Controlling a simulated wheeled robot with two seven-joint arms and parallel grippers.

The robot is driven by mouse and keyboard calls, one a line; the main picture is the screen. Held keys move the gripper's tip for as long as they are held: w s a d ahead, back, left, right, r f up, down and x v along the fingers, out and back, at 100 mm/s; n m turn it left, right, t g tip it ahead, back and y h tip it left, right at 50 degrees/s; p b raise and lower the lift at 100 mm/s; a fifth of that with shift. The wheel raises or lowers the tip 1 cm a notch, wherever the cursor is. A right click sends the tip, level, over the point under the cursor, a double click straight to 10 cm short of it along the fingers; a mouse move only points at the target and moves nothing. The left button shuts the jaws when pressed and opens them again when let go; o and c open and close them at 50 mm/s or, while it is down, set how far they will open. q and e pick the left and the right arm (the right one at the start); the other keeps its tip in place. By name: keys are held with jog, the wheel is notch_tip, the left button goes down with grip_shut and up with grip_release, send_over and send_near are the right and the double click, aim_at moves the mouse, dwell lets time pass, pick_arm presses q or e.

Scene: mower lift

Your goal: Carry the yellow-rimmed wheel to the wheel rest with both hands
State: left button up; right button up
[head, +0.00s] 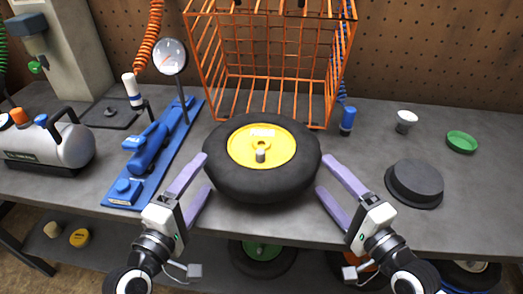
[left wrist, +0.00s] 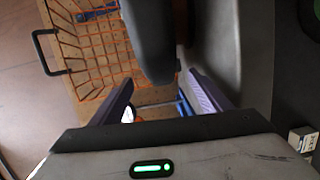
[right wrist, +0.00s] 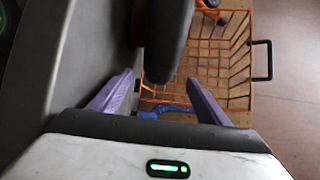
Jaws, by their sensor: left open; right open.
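The yellow-rimmed wheel (head: 262,185) lies flat on the grey workbench in the head view, with its black tire around a yellow hub. My left gripper (head: 197,175) is open at the tire's left side. My right gripper (head: 332,175) is open at its right side. In the left wrist view the dark tire (left wrist: 150,40) reaches down between the open fingers (left wrist: 160,98). In the right wrist view the tire (right wrist: 167,40) likewise shows between the open fingers (right wrist: 160,95). I cannot tell whether any finger touches the tire. A round black pad (head: 414,183), possibly the wheel rest, lies at right.
An orange wire basket (head: 270,60) stands behind the wheel. A blue tool stand with a gauge (head: 150,150) and a grey air tank (head: 55,142) are at left. A blue cylinder (head: 347,120), a white cup (head: 405,121) and a green dish (head: 461,141) sit at back right.

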aim_at(306, 154)
pick_arm(q)
jog(key=x, duration=0.9)
jog(key=shift+w+d, duration=0.1)
jog(key=shift+w, duration=0.15)
pick_arm(e)
jog(key=x, duration=0.9)
jog(key=shift+w+a, duration=0.15)
jog(key=shift+w, duration=0.1)
pick_arm(q)
grip_shut()
pick_arm(e)
grip_shut()
pick_arm(q)
jog(key=shift+r, duration=0.25)
pick_arm(e)
jog(key=shift+r, duration=0.35)
